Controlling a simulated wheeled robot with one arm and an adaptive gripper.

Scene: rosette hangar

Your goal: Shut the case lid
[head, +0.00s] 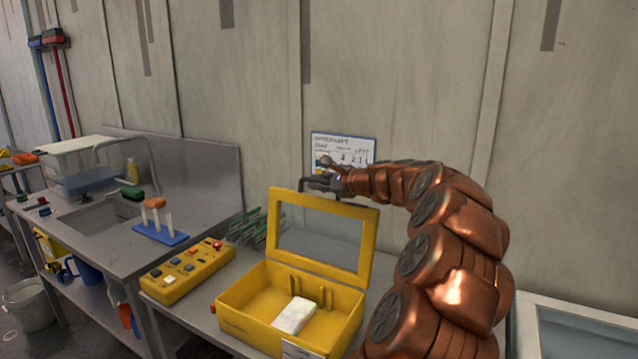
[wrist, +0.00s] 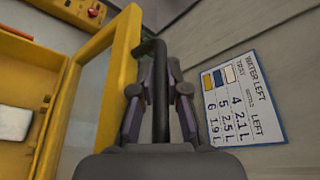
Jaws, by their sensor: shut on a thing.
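The yellow case (head: 248,325) stands open on the grey bench. Its lid (head: 366,248), a yellow frame around a clear window, is raised roughly upright at the back; its frame also shows in the wrist view (wrist: 122,62). A white block (head: 295,316) lies inside the case. My gripper (head: 322,184) is at the lid's top edge. In the wrist view my gripper (wrist: 160,90) is shut on a dark bar, the lid's handle (wrist: 159,110), with one finger on each side. The fingertips are small and partly hidden in the head view.
A yellow control box (head: 187,272) stands left of the case, and a green rack (head: 250,228) is behind it. A paper chart (head: 343,150) hangs on the wall close behind my gripper. A sink bench (head: 190,208) is at left. A pale-rimmed container (head: 525,325) is at right.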

